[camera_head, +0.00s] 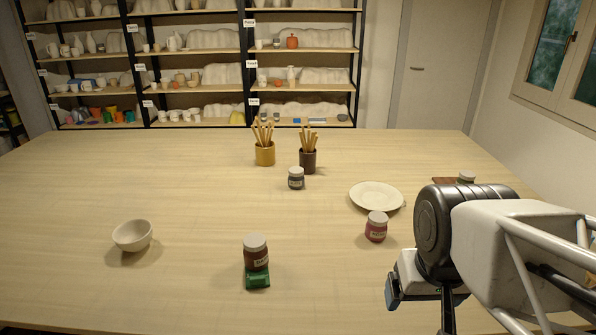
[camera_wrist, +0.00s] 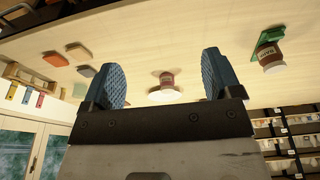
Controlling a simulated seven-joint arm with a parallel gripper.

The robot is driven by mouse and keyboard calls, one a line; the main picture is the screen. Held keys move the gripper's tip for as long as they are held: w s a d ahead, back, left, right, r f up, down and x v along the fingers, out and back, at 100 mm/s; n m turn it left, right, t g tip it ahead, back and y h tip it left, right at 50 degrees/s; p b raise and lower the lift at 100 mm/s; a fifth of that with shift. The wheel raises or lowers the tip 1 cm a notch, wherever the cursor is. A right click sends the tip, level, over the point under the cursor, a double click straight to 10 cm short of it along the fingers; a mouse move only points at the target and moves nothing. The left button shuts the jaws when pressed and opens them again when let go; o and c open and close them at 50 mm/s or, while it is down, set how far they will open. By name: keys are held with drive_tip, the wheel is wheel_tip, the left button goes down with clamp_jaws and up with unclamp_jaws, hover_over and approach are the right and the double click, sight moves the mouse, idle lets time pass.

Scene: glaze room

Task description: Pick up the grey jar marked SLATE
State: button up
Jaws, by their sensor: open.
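A small dark grey jar (camera_head: 296,178) with a pale lid stands upright on the table in the head view, in front of the brush pots. Its label is too small to read. I cannot make it out in the wrist view. My gripper (camera_wrist: 160,65) is open, with its two blue fingers apart and nothing between them. In the head view my gripper (camera_head: 420,300) is at the lower right, nearer than the grey jar and well to its right. A pinkish-red jar (camera_head: 376,227) stands closer to it; a reddish jar (camera_wrist: 167,80) shows beyond the finger gap in the wrist view.
A brown-red jar (camera_head: 256,255) stands on a green block (camera_head: 258,281). A white plate (camera_head: 377,195) lies behind the pinkish jar. A yellow pot (camera_head: 264,155) and a dark pot (camera_head: 308,161) hold brushes. A bowl (camera_head: 132,236) sits left. The table centre is clear.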

drive_tip(key=shift+o, duration=1.2)
drive_tip(key=w+a+r+m+g+y, duration=0.1)
drive_tip(key=w+a+m+y, duration=0.15)
drive_tip(key=w, duration=0.85)
drive_tip(key=w+a+m+g+y, duration=0.1)
drive_tip(key=w+a+m+y, duration=0.2)
drive_tip(key=w, duration=0.8)
drive_tip(key=w+a+r+m+y, duration=0.1)
drive_tip(key=w+a+m, duration=0.25)
drive_tip(key=w, duration=0.75)
drive_tip(key=w+a+f+m+y, duration=0.1)
drive_tip(key=w+f, duration=0.4)
drive_tip(key=w, duration=0.6)
drive_tip(key=w+a+f+m+y, duration=0.1)
drive_tip(key=w+f+m+y, duration=0.3)
drive_tip(key=w, duration=0.6)
drive_tip(key=w+a+f+m+y, duration=0.1)
drive_tip(key=w+f+m, duration=0.3)
drive_tip(key=w, duration=0.7)
drive_tip(key=shift+w+a+f+m+t+y, duration=0.2)
drive_tip(key=shift+f+y, duration=0.15)
drive_tip(key=shift+f, duration=0.35)
drive_tip(key=shift+w+a+f+m+t+y, duration=0.1)
drive_tip(key=shift+w+a+f+m+y, duration=0.15)
drive_tip(key=shift+f, duration=0.4)
